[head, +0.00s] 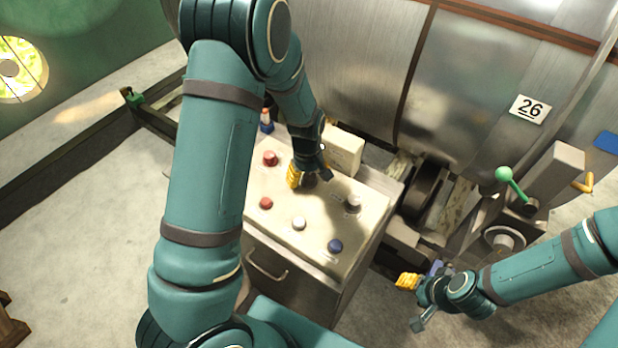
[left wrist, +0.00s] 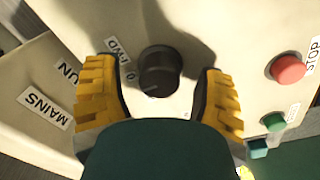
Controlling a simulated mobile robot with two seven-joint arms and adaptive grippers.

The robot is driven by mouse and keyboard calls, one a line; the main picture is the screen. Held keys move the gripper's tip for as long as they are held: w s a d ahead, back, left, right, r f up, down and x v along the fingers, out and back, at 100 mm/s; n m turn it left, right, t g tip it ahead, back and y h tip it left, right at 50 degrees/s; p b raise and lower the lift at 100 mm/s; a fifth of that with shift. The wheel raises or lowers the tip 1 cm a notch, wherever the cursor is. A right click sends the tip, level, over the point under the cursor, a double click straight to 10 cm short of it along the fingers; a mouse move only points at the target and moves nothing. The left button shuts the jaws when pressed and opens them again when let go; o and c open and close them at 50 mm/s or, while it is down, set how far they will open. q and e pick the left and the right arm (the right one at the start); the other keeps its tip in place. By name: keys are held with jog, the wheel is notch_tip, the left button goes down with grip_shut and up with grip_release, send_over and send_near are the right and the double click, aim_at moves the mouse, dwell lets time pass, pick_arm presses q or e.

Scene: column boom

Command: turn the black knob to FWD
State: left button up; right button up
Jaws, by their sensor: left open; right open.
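The black knob (left wrist: 159,70) is on the pale panel in the left wrist view, below a label reading FWD (left wrist: 117,50) with a 0 beside it. A faint light mark shows near the knob's lower edge; I cannot tell its setting for sure. My left gripper (head: 308,178) is over the control desk, open, with yellow-padded fingers on either side of the knob and visible gaps to it. In the head view the gripper and arm mostly hide the knob. My right gripper (head: 413,301) is open and empty, beyond the desk's right side.
The desk top (head: 277,226) carries red buttons (head: 269,158), a white button (head: 299,223) and a blue button (head: 335,245). The left wrist view shows a red STOP button (left wrist: 288,68) and a MAINS label (left wrist: 45,109). A green-knobbed lever (head: 504,175) stands at right.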

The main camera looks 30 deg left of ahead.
pick_arm(q)
jog(key=shift+f, duration=0.25)
grip_shut()
jog(key=m, duration=0.4)
jog(key=shift+b, duration=0.4)
jog(key=shift+s+m+b, duration=0.1)
jog(key=shift+m+b, duration=0.25)
jog(key=shift+m, duration=2.05)
